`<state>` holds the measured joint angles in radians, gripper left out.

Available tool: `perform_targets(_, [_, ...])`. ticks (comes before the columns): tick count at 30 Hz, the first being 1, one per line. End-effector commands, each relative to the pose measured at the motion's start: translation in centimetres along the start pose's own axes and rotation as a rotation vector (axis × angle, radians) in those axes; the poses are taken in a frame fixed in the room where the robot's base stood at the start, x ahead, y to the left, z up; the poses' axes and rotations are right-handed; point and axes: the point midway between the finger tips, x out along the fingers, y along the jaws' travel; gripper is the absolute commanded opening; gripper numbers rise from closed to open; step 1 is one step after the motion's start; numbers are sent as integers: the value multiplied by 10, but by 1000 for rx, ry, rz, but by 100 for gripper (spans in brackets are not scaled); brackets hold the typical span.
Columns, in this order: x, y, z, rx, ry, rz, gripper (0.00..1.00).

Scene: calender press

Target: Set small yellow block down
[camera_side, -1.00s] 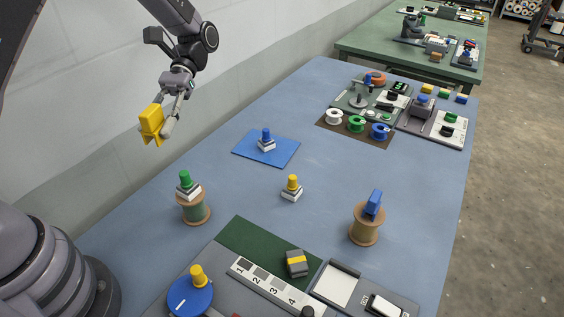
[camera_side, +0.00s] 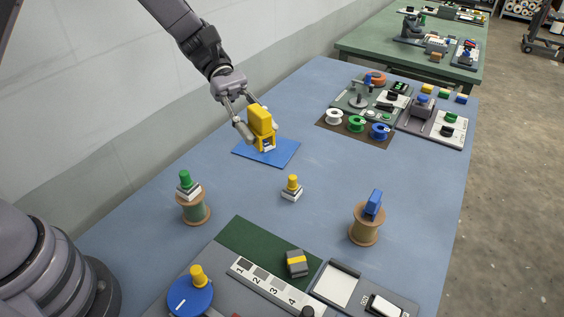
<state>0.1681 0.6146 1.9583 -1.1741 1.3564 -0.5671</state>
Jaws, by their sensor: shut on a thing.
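The small yellow block (camera_side: 260,119) is held in my gripper (camera_side: 256,127), which is shut on it. The block is upright, with legs pointing down, above the blue mat (camera_side: 284,155) on the left of the table. A stamp-like piece with a white base (camera_side: 268,146) shows between the block's legs; its blue knob is hidden behind the block. I cannot tell whether the block touches the piece or the mat.
A yellow-knobbed stamp (camera_side: 292,186) stands nearby on the table. A green-knobbed one (camera_side: 186,183) tops a spool at left, and a blue block (camera_side: 374,203) tops a wooden spool (camera_side: 364,228) at right. The blue table (camera_side: 335,170) is clear between them.

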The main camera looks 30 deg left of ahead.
Motion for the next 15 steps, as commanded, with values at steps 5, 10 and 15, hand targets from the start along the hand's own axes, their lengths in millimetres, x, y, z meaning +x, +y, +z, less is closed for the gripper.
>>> perform_targets(5, [28,-2,-68,-14,-2,-6,7])
perform_targets(10, [58,-2,-138,-9,-2,-4,7])
perform_targets(15, [77,-2,-185,-4,0,-3,7])
